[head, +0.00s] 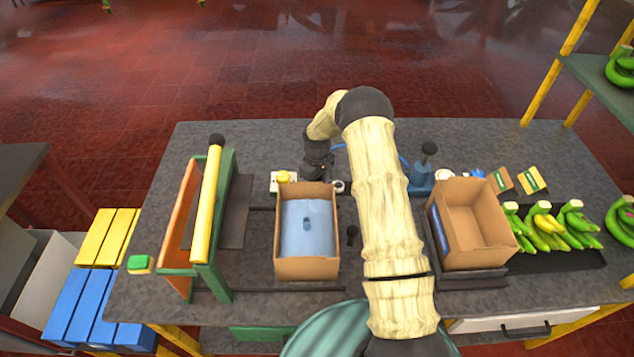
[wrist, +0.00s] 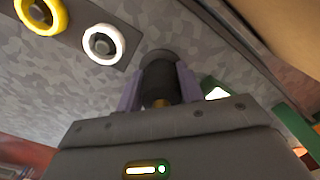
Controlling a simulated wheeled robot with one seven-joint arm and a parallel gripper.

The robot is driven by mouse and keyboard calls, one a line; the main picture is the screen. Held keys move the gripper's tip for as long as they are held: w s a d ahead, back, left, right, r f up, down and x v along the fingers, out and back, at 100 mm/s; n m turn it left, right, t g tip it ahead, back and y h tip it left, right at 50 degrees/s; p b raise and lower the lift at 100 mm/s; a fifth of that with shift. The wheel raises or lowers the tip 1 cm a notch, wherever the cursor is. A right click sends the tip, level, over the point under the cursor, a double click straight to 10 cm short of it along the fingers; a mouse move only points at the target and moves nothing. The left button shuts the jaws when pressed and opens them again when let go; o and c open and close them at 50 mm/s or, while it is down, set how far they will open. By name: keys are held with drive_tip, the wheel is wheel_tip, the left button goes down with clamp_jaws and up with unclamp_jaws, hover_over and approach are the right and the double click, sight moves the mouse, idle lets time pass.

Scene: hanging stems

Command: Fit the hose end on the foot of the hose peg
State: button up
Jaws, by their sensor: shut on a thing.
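My gripper (head: 318,170) is over the back of the counter, just behind the left cardboard box. In the wrist view its fingers are shut on a dark cylinder with a brass-coloured tip, which I take to be the hose end (wrist: 158,82). A blue hose (head: 339,147) shows behind my arm and runs toward a blue pump (head: 422,172) on the right. A yellow ring (wrist: 41,14) and a white ring (wrist: 103,44), each around a grey centre, sit on a plate left of the held piece. I cannot tell which part is the hose peg or its foot.
The left cardboard box (head: 279,240), with a blue lining, stands close in front of the gripper. Another open box (head: 433,228) and green bananas (head: 540,225) are at right. A green frame with a yellow bar (head: 209,205) stands at left. The back of the counter is mostly clear.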

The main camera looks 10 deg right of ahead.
drive_tip(key=o, duration=1.7)
drive_tip(key=shift+r+p, duration=0.7)
drive_tip(key=shift+r, duration=0.8)
drive_tip(key=shift+r+p, duration=1.55)
drive_tip(key=shift+r, duration=1.45)
